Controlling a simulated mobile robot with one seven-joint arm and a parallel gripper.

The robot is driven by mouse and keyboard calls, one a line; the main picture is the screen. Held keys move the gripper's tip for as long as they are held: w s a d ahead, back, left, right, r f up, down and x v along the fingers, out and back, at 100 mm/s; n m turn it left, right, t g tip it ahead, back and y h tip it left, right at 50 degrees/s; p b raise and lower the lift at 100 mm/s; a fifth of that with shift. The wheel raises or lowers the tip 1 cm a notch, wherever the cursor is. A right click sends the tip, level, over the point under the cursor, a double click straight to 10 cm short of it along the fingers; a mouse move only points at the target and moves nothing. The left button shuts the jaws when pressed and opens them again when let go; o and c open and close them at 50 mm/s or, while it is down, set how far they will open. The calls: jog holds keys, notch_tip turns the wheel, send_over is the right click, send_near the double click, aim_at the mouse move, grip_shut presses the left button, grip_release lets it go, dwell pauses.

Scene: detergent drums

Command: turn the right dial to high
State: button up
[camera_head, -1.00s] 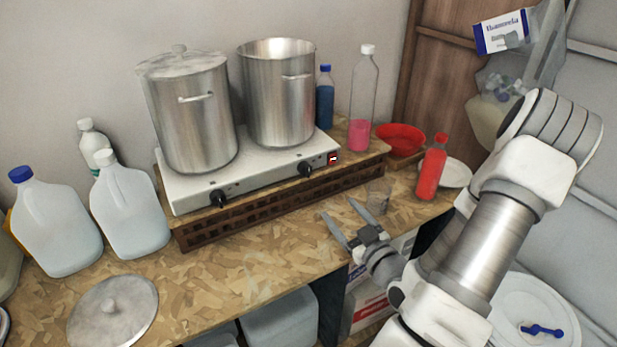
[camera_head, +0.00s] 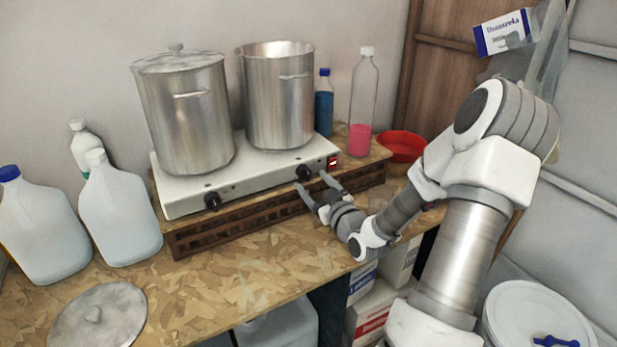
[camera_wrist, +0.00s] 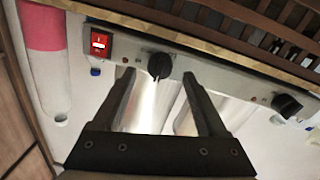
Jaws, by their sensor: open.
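The right dial (camera_head: 304,174) is a black knob on the front panel of the white two-burner hot plate (camera_head: 186,207), left of the red lit switch (camera_head: 333,162). In the wrist view, which looks upside down, the right dial (camera_wrist: 160,66) appears between and slightly beyond my fingertips. My gripper (camera_head: 312,181) is open and empty in front of the panel, its fingertips close to either side of the dial. I cannot tell whether they touch it, and the dial's setting is unreadable. The left dial (camera_head: 212,201) is further left; it also shows in the wrist view (camera_wrist: 286,105).
Two steel pots (camera_head: 184,115) (camera_head: 277,98) stand on the hot plate, which rests on a slatted wooden base (camera_head: 230,233). A clear bottle with pink liquid (camera_head: 361,112) and a red bowl (camera_head: 402,146) are to the right. White jugs (camera_head: 118,215) stand left.

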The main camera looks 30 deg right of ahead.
aim_at(305, 173)
jog(key=shift+w+d, duration=0.15)
jog(key=shift+w, duration=1.3)
jog(key=shift+c, duration=0.2)
grip_shut()
